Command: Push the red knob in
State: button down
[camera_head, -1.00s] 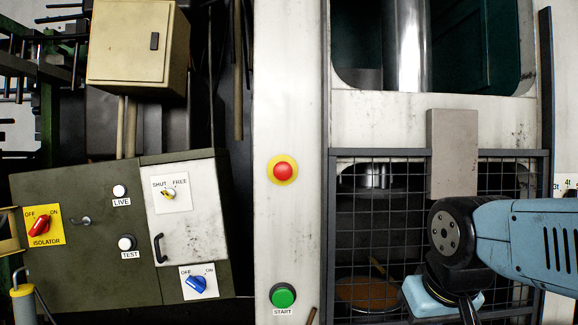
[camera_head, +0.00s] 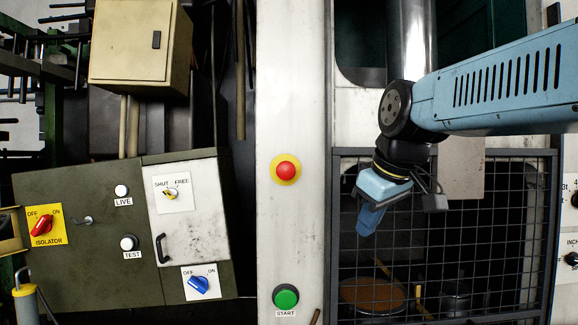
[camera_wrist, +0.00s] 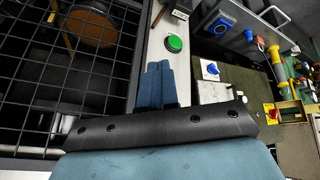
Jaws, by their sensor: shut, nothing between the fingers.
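The red knob (camera_head: 286,170) is a round red mushroom button on a yellow disc, high on the pale upright panel (camera_head: 285,225) in the head view. It does not show in the wrist view. My gripper (camera_head: 365,228) is in front of the mesh guard, to the right of the red knob and lower, clearly apart from it. Its blue fingers are shut with nothing between them. The fingers also show in the wrist view (camera_wrist: 158,66), near the pale panel's edge. A second red knob, a rotary isolator switch (camera_head: 42,225) on a yellow plate, sits far left.
A green START button (camera_head: 286,297) is low on the same panel; it also shows in the wrist view (camera_wrist: 175,43). The mesh guard (camera_head: 480,250) stands behind my gripper. A dark green cabinet (camera_head: 90,270) with a blue switch (camera_head: 198,285) and white buttons is at left.

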aim_at(287, 170)
jog(key=w+a+r+n+y, duration=0.1)
jog(key=w+a+r+n, duration=0.3)
jog(key=r, duration=0.4)
jog(key=w+a+r+n+y, duration=0.1)
jog(key=w+a+r+n, duration=0.3)
jog(key=r, duration=0.5)
jog(key=shift+w+a+r+n+y, duration=0.15)
jog(key=shift+w+a+n+y, duration=0.2)
jog(key=shift+a+n, duration=0.4)
jog(key=shift+d, duration=0.15)
jog(key=x, duration=0.3)
jog(key=w+x, duration=0.1)
jog(key=x, duration=0.3)
jog(key=w+r+x, duration=0.1)
jog(key=x, duration=0.3)
jog(key=shift+d+f, duration=0.15)
jog(key=shift+d, duration=0.05)
jog(key=shift+w, duration=0.7)
jog(key=shift+w, duration=0.1)
jog(key=shift+w, duration=0.75)
